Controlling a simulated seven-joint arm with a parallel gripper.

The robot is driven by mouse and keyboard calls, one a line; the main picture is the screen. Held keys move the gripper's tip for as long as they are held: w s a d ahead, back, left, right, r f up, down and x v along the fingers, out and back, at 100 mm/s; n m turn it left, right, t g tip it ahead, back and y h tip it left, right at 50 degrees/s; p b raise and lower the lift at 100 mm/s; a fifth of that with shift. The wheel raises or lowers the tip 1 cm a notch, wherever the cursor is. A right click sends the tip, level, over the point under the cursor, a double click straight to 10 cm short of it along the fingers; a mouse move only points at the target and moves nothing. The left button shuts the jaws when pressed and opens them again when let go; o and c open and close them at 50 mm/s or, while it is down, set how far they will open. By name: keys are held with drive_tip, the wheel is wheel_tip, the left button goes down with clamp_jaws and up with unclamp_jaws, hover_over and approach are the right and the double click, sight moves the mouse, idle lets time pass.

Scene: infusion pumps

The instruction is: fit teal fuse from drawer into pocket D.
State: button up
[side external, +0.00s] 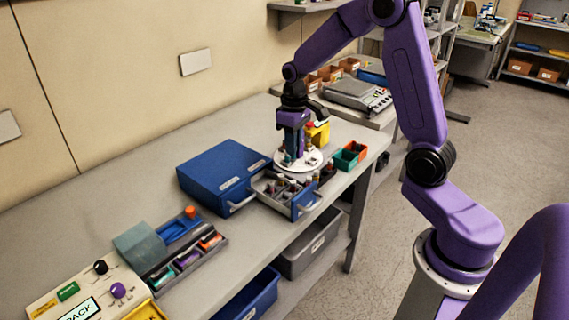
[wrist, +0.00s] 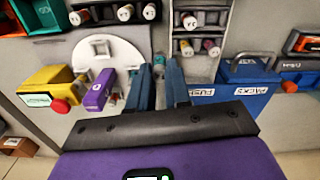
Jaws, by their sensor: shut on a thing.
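My gripper (side external: 290,152) points down over the white round plate, behind the open drawer. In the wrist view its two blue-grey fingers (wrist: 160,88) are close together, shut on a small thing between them. The open drawer (side external: 304,207) of the blue cabinet (side external: 222,172) holds several small cylinders in compartments. In the wrist view, a few capped cylinders (wrist: 208,44) show beside the fingers. I cannot pick out the teal fuse for certain. No pocket letter D is readable in either view.
The white round plate (side external: 312,158) carries small items, including a purple block (wrist: 98,92). A yellow box with a red button (wrist: 48,88) stands beside it. Green and orange bins (side external: 348,158) are at the right. A grey tray (side external: 218,243) of coloured pieces and a control panel stand front left.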

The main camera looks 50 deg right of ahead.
drive_tip(key=d+m, duration=0.3)
drive_tip(key=d, duration=0.8)
drive_tip(key=shift+w+a+f, duration=0.1)
drive_tip(key=shift+w+f, duration=0.15)
drive_tip(key=shift+f, duration=0.95)
drive_tip(key=shift+w+f, duration=0.2)
drive_tip(key=shift+f, duration=0.95)
drive_tip(key=shift+f, duration=1.05)
drive_tip(key=o, duration=0.5)
drive_tip(key=shift+c, duration=0.2)
drive_tip(key=shift+r, duration=0.1)
drive_tip(key=shift+r, duration=1)
drive_tip(key=shift+o, duration=0.4)
